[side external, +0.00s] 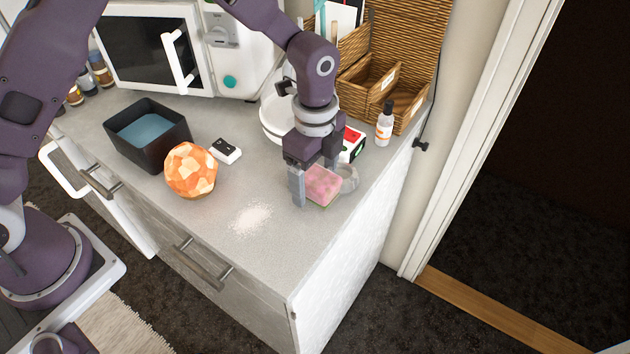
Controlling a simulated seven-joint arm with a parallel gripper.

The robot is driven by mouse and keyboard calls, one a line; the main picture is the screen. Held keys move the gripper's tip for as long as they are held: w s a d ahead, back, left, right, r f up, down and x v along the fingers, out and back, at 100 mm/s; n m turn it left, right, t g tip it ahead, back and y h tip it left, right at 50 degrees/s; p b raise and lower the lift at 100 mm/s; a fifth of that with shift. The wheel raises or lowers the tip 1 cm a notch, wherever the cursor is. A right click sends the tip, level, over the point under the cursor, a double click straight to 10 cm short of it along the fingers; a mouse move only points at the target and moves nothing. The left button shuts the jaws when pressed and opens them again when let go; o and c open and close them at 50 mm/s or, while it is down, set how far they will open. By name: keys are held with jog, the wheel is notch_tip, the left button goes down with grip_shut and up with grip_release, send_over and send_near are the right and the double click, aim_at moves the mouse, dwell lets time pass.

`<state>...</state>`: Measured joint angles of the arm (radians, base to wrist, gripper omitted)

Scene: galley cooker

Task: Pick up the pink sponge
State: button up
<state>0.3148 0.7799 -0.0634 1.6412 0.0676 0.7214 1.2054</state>
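The pink sponge (322,184), with a greenish lower edge, is near the right end of the grey counter. My gripper (315,180) points down at it. One grey finger stands against or just beside the sponge's left edge. The other finger is partly hidden behind the sponge and hard to make out. I cannot tell whether the fingers press on the sponge, or whether it rests on the counter or is slightly above it.
A grey round object (349,179) is right beside the sponge. A red-black-white box (352,144), a bottle (384,126) and wicker baskets (408,103) stand behind. The counter's front is clear.

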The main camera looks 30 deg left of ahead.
aim_at(315, 176)
jog(key=c, duration=1.3)
notch_tip(315, 176, up, 10)
jog(key=shift+r, duration=0.1)
